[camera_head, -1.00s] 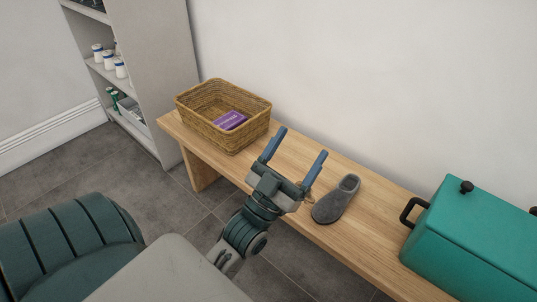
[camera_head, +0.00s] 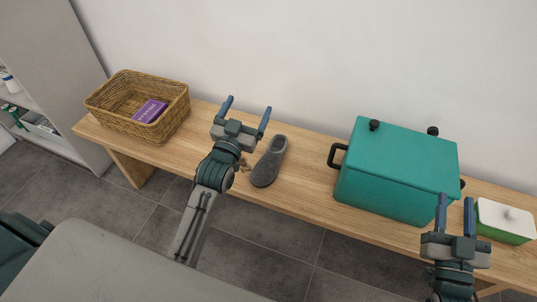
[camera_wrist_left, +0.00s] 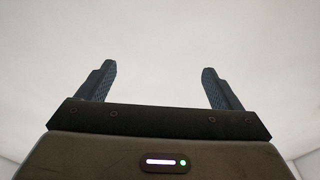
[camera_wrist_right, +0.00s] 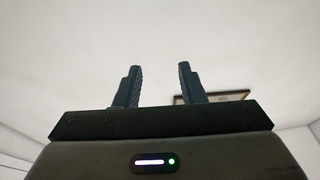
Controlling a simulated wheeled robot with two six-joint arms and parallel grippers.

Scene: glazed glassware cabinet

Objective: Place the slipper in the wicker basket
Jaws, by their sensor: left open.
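A grey slipper (camera_head: 270,162) lies on the wooden bench, its toe toward the front edge. A wicker basket (camera_head: 174,103) stands at the bench's left end, with a purple box (camera_head: 150,111) inside it. My left gripper (camera_head: 247,106) is open and empty, just left of the slipper and apart from it in the head view. Its spread fingers also show in the left wrist view (camera_wrist_left: 156,84) against a blank pale wall. My right gripper (camera_head: 455,205) is at the lower right, its fingers apart with nothing between them, also in the right wrist view (camera_wrist_right: 158,88).
A teal box (camera_head: 395,180) with black handles and knobs stands right of the slipper. A green and white container (camera_head: 506,222) is at the far right. The bench (camera_head: 310,185) is bare between slipper and teal box. Shelves (camera_head: 40,60) stand at the left. A small brown item lies beside the slipper.

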